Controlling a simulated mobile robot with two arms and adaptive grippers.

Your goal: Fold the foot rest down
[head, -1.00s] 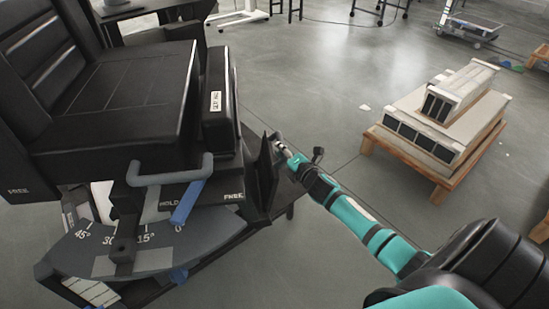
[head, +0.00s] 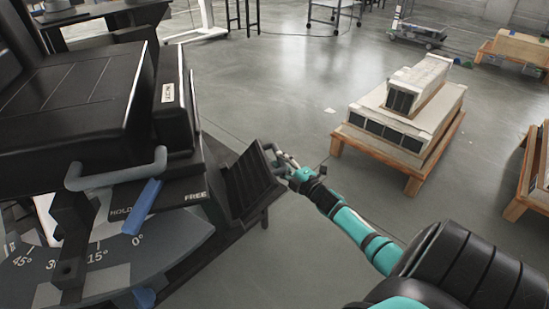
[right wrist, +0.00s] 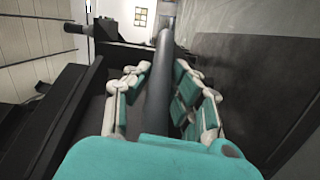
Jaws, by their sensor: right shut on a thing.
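The foot rest (head: 249,183) is a dark ribbed panel at the front of a black padded chair (head: 75,105). It stands tilted outward, away from the seat. My right gripper (head: 281,163) is shut on the foot rest's bar at the panel's upper outer edge. In the right wrist view the dark round bar (right wrist: 158,85) runs between the two finger sets of my right gripper (right wrist: 160,95). The fingers hide part of the bar. My left gripper is not in view.
A blue lever (head: 143,206) sits by the HOLD and FREE labels above a grey angle scale (head: 110,250). White boxes (head: 405,115) rest on a wooden pallet (head: 412,172) at the right.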

